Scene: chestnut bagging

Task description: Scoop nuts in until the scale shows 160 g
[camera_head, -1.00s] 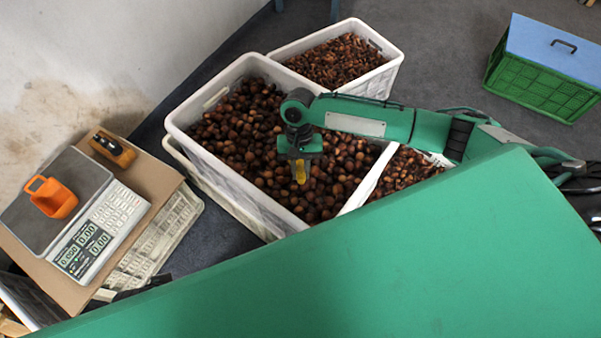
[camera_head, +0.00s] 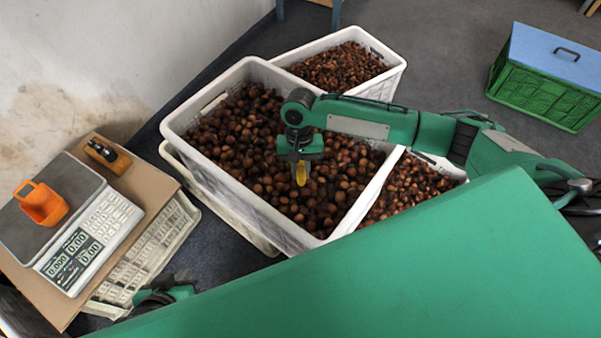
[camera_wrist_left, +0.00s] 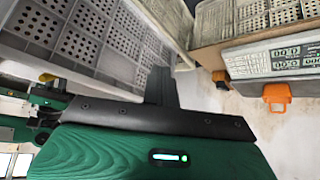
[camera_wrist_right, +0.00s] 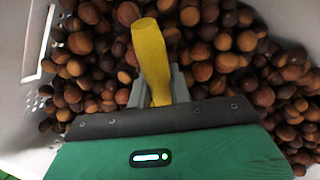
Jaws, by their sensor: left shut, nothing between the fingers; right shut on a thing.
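A scale (camera_head: 112,220) stands on a brown board at the left, its small displays seeming to read zeros. An orange scoop-like cup (camera_head: 42,204) sits on its plate, and it also shows in the left wrist view (camera_wrist_left: 277,95). A large white crate (camera_head: 185,150) is full of round brown nuts (camera_head: 235,135). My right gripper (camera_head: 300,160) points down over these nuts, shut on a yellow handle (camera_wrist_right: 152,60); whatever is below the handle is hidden. My left gripper (camera_wrist_left: 163,85) is shut and empty, low at the left near the scale's stand.
Two more white crates of smaller brown pieces stand behind (camera_head: 385,85) and right (camera_head: 415,190) of the large one. A wooden block with a dark top (camera_head: 107,155) lies beside the scale. A green crate with a blue lid (camera_head: 545,85) stands far right.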

